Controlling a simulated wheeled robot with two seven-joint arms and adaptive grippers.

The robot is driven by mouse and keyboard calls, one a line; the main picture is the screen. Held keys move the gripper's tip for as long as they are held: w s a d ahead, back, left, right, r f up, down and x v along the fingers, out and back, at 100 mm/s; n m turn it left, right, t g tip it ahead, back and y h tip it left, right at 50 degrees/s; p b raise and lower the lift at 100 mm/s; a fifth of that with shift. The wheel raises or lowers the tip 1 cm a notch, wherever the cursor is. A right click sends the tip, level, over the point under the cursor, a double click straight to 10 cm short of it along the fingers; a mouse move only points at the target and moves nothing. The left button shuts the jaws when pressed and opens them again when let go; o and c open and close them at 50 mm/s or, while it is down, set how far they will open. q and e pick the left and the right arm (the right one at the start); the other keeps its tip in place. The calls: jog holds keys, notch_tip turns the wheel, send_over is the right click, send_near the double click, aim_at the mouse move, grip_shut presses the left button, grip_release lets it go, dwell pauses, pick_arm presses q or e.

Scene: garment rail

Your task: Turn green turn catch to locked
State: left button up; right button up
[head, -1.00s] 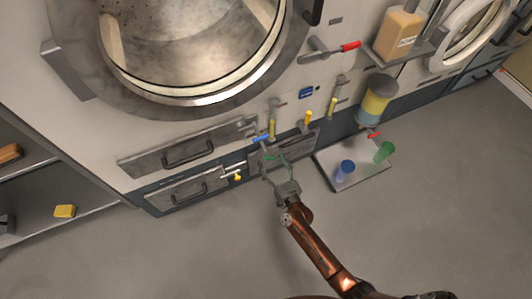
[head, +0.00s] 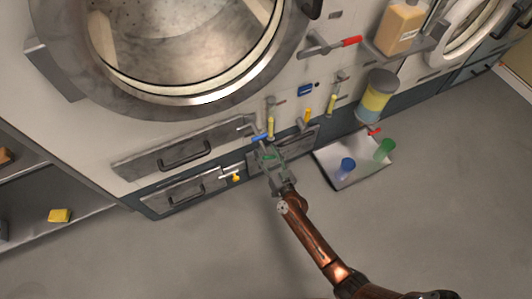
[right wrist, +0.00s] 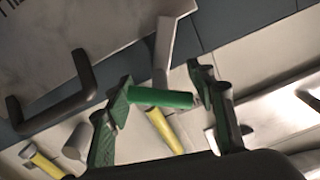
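The green turn catch (head: 268,156) sits low on the machine's front, by a small grey panel. In the right wrist view its green bar (right wrist: 160,97) lies crosswise between my two fingers, attached by a pale grey piece. My right gripper (head: 270,158) is at the catch, reaching up from the floor side. In the right wrist view the fingers (right wrist: 160,105) stand apart on either side of the bar. The left end of the bar appears to meet the left finger, and a small gap shows at the right. My left gripper is not in view.
A blue handle (head: 259,137) and yellow handles (head: 270,127) are close above the catch. A yellow tap (head: 236,177) is to its left. A tray (head: 341,184) with blue and green cups lies on the floor at right. The front floor is clear.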

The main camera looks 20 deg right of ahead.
grip_shut()
dwell(0.4)
